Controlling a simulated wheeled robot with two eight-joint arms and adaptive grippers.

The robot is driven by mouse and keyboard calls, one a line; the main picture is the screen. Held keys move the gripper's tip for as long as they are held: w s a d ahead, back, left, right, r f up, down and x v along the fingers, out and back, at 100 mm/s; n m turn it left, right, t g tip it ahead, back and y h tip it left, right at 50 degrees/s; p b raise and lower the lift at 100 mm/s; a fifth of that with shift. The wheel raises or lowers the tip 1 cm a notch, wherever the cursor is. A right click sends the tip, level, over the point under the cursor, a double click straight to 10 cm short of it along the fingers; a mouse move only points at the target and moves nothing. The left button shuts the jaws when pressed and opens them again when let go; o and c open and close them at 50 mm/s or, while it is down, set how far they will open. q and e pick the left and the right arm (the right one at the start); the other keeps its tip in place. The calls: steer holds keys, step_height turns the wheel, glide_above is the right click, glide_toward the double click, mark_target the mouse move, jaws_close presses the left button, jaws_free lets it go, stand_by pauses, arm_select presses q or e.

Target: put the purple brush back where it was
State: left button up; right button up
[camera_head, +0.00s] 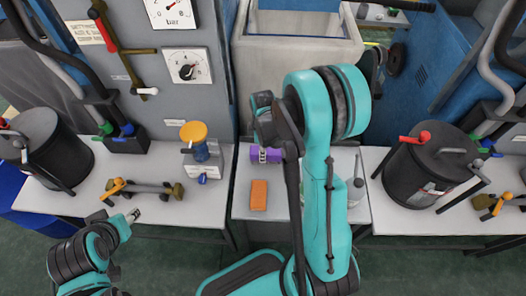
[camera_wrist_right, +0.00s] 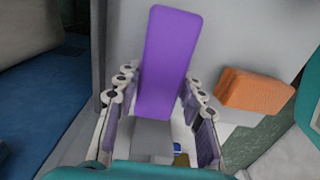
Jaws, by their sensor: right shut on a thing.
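The purple brush (camera_head: 275,156) is a plain block between the fingers of my right gripper (camera_head: 263,155), over the back of the middle bench. In the right wrist view the brush (camera_wrist_right: 168,60) stands lengthwise between the two fingers of my right gripper (camera_wrist_right: 158,105), which is shut on it. I cannot tell whether the brush touches the bench. My left gripper (camera_head: 133,215) is at the front edge of the left bench, away from the brush; its fingers are too small to judge.
An orange block (camera_head: 259,194) lies on the middle bench (camera_head: 240,208), in front of the brush; it also shows in the wrist view (camera_wrist_right: 255,92). A yellow-topped device (camera_head: 198,148) stands on the left bench. A black pot (camera_head: 428,172) stands on the right bench. My right arm covers part of the middle bench.

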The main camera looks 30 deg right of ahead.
steer(key=shift+f, duration=0.25)
steer(key=o, duration=1.2)
steer(key=shift+r, duration=0.1)
steer(key=shift+o, duration=0.2)
steer(key=shift+r, duration=0.1)
